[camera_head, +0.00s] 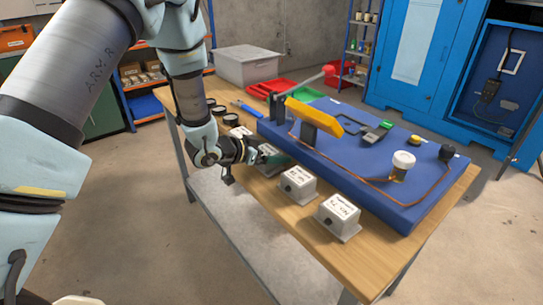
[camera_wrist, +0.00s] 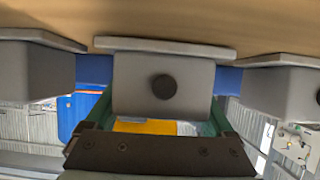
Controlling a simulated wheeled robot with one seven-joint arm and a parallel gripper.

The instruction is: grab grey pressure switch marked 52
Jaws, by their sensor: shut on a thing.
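Several grey pressure switches, small boxes with flanged bases and a dark round knob on the side, stand in a row along the bench front. In the head view, my gripper (camera_head: 256,154) is shut on one switch (camera_head: 270,157), third from the near end and partly hidden by the fingers. The wrist view shows this switch (camera_wrist: 163,85) between the two green fingers of my gripper (camera_wrist: 158,116), with its flange at the wooden top. Its number is too small to read. Neighbouring switches (camera_head: 297,183) and (camera_head: 338,215) stand nearer, with printed labels on top.
The wooden bench (camera_head: 380,263) carries a blue plate (camera_head: 350,155) with a yellow lever bar (camera_head: 314,116), copper pipe and a white-capped fitting (camera_head: 402,163). Black round parts (camera_head: 221,111) lie behind the gripper. A grey bin (camera_head: 246,65) and red trays (camera_head: 273,88) stand at the back.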

